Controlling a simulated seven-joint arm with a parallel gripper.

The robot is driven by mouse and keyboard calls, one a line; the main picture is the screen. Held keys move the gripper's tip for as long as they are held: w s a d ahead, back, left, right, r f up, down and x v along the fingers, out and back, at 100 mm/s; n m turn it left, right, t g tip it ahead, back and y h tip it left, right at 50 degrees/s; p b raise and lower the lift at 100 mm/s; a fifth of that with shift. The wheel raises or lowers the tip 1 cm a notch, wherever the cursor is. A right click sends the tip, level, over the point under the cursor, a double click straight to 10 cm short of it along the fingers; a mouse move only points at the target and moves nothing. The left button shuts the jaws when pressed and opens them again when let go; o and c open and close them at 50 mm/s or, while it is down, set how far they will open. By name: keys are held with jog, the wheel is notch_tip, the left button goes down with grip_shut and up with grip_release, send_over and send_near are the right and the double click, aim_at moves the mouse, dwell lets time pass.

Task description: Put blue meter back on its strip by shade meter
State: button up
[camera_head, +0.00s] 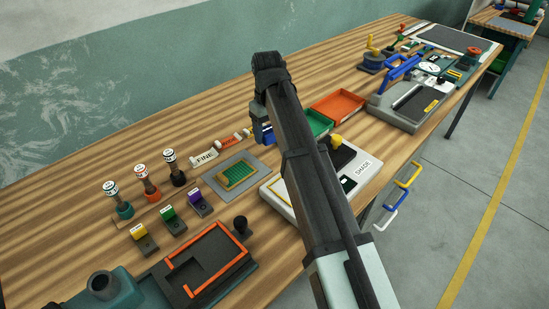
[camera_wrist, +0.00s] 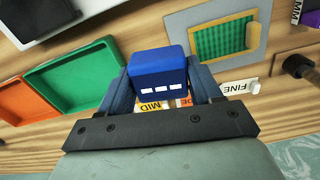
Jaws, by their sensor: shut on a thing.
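The blue meter (camera_wrist: 158,72) is a blue block with a row of white marks on its near face. My gripper (camera_wrist: 161,92) is shut on it, one finger at each side. In the head view my gripper (camera_head: 263,120) is over the bench, and part of the blue meter (camera_head: 264,134) shows beside the arm. The shade meter (camera_head: 283,203), a pale device labelled SHADE, is partly hidden by my arm; its edge shows at the top left of the wrist view (camera_wrist: 32,32). I cannot make out the meter's strip.
A green tray (camera_wrist: 75,80) and an orange tray (camera_head: 339,105) lie beside the meter. A grey plate with green netting (camera_head: 237,177) and tags reading FINE (camera_head: 205,157) and MID (camera_wrist: 152,105) lie close by. Several handled tools stand at left.

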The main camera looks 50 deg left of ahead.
aim_at(276, 158)
jog(key=shift+w+d+m, duration=0.25)
jog(key=shift+w+m, duration=0.15)
jog(key=shift+w, duration=0.75)
jog(key=shift+w+a+f+m, duration=0.15)
jog(key=shift+f+m, duration=0.95)
jog(key=shift+f, duration=0.6)
jog(key=shift+w+a+f+m, duration=0.15)
jog(key=shift+f+m, duration=0.95)
jog(key=shift+f, duration=0.55)
jog(key=shift+w+f+m, duration=0.15)
jog(key=shift+f+m, duration=0.95)
jog(key=shift+f, duration=0.6)
jog(key=shift+f, duration=0.1)
jog(key=o, duration=0.9)
jog(key=shift+c, duration=0.2)
notch_tip(276, 158, up, 12)
